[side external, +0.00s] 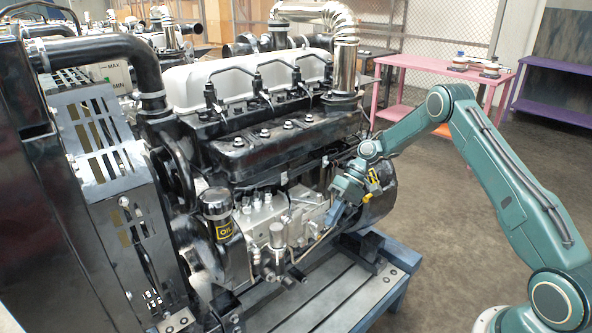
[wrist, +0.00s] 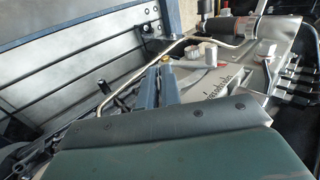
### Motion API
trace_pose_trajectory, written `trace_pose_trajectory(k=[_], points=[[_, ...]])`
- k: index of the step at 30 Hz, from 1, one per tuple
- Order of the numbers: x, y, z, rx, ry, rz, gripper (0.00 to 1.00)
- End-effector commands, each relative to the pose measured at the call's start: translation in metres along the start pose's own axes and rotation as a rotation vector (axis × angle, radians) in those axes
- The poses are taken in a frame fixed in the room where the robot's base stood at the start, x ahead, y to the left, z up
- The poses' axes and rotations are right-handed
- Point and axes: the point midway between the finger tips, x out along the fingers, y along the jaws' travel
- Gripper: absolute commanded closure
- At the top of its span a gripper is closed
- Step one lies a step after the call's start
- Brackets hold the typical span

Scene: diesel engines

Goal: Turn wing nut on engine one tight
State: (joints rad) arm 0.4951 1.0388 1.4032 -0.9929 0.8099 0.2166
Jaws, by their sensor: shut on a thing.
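The engine (side external: 265,130) stands on a blue-grey frame, with a white top cover and a black body. My gripper (side external: 332,218) reaches in from the right and touches down low on the engine's near side, by the grey metal pump parts. In the wrist view, my gripper's blue-grey fingers (wrist: 168,72) are close together on a small brass-coloured piece, which I take for the wing nut (wrist: 168,58). The wing nut is too small and hidden by the fingers in the side view. Its exact angle cannot be told.
A bent metal pipe (wrist: 130,82) runs close beside the fingers. The oil cap (side external: 217,203) and pump fittings (side external: 277,238) stand left of my gripper. The pink table (side external: 440,65) and purple bench (side external: 560,68) are behind. The floor at right is clear.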

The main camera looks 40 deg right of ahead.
Motion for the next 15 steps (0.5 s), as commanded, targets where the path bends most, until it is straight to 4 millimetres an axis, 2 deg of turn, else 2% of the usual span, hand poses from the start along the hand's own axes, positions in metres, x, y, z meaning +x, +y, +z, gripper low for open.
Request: trace_pose_trajectory(k=[8, 9, 11, 15], points=[[0.0008, 0.0000, -0.0001, 0.001, 0.001, -0.002, 1.00], [0.0007, 0.0001, -0.0001, 0.001, 0.000, -0.001, 0.87], [0.0007, 0.0000, 0.0000, 0.001, 0.000, -0.001, 0.75], [0.0004, 0.0000, 0.0001, 0.001, 0.000, -0.001, 0.73]])
